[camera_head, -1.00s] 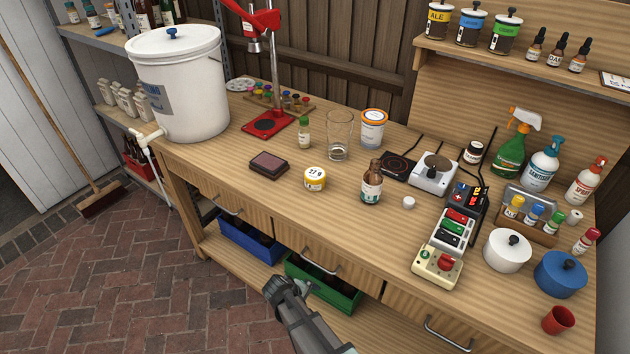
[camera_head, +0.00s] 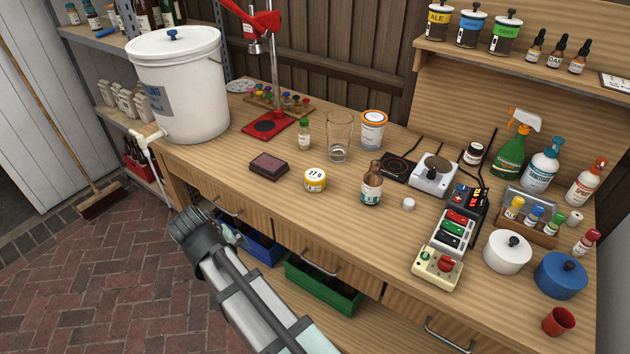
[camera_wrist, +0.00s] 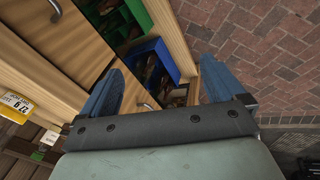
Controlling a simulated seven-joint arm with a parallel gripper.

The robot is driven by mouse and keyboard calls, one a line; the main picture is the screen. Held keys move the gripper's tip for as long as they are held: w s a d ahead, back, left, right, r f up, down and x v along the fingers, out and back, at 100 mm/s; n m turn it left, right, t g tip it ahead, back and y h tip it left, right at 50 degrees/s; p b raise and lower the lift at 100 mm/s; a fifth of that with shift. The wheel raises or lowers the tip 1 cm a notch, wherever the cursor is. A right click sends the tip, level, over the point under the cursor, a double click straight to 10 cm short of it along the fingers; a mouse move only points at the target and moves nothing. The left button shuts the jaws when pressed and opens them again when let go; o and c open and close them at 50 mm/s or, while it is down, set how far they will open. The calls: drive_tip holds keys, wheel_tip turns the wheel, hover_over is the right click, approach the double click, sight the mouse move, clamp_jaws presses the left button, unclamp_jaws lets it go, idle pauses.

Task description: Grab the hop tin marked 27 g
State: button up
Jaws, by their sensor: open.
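The hop tin (camera_head: 315,180) is a small round yellow tin marked 27 g, standing upright near the front of the wooden bench, between a dark red block and a brown bottle. My gripper (camera_head: 190,230) is in front of the bench's left part, left of and apart from the tin. In the wrist view my gripper (camera_wrist: 162,80) has its two blue fingers spread wide, with nothing between them. A yellow labelled object (camera_wrist: 14,104) is cut off at that view's left edge; I cannot tell surely if it is the tin.
The dark red block (camera_head: 269,163) and brown bottle (camera_head: 372,184) flank the tin. Behind stand a green-capped bottle (camera_head: 304,134) and an empty glass (camera_head: 339,138). A white bucket (camera_head: 185,90) stands left. Blue (camera_head: 255,240) and green (camera_head: 322,284) crates sit below the bench.

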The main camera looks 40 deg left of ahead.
drive_tip(key=s+d+r+g+y, duration=0.1)
drive_tip(key=s+d+r, duration=0.1)
drive_tip(key=s+r, duration=0.8)
drive_tip(key=s+d+r+g+y, duration=0.15)
drive_tip(key=s+r, duration=0.25)
drive_tip(key=r, duration=1.2)
drive_tip(key=n+g+h, duration=0.1)
drive_tip(key=n+h, duration=0.1)
drive_tip(key=h, duration=0.1)
hover_over(315, 175)
wheel_tip(315, 175, down, 7)
wheel_tip(315, 175, down, 7)
drive_tip(key=shift+s+d+r, duration=0.1)
drive_tip(key=shift+d, duration=0.05)
drive_tip(key=shift+a+f, duration=0.2)
drive_tip(key=shift+f, duration=3.1)
drive_tip(key=c, duration=1.1)
